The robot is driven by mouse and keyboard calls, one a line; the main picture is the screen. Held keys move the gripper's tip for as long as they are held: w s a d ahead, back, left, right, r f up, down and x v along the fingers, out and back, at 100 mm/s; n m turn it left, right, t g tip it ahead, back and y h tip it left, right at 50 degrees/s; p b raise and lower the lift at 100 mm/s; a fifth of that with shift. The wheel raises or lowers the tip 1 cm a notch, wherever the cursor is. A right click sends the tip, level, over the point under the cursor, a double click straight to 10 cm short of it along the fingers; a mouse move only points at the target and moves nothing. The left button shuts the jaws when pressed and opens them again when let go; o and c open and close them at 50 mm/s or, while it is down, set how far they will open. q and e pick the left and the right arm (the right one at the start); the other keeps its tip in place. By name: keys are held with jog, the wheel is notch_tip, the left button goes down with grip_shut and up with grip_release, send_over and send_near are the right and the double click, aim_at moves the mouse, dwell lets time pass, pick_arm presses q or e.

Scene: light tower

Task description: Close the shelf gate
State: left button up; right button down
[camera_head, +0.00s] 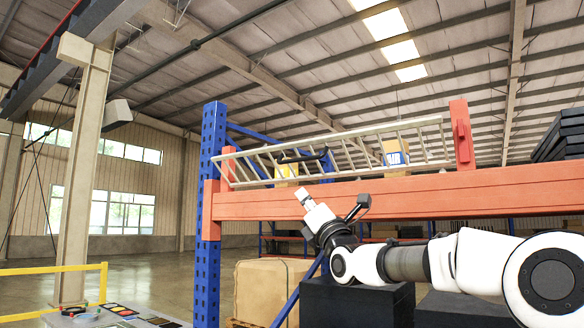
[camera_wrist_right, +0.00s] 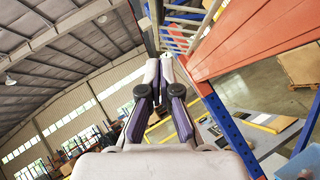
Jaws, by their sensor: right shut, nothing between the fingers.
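The shelf gate (camera_head: 350,134) is a cream, ladder-like frame above the orange shelf beam (camera_head: 400,196). It spans from the left orange post (camera_head: 228,166) to the right orange post (camera_head: 462,136), its left end overlapping the left post. I cannot tell whether it is latched. My left gripper is out of view.
A blue upright (camera_head: 208,220) stands at the shelf's left end. Small boxes (camera_head: 395,152) stand behind the gate. A large carton (camera_head: 268,290) and a black block (camera_head: 355,303) are below the beam. A yellow rail (camera_head: 55,270) is at the left.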

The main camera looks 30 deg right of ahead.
aim_at(292, 162)
jog(key=w+r+p, duration=0.2)
jog(key=w+d+r+p, duration=0.1)
jog(key=w+r+p, duration=0.1)
jog(key=r+p, duration=0.1)
jog(key=w+d+r+p, duration=0.1)
jog(key=w+r+p, duration=0.1)
jog(key=r, duration=0.1)
jog(key=shift+w+d, duration=0.1)
jog(key=shift+d, duration=0.1)
jog(key=shift+w, duration=0.2)
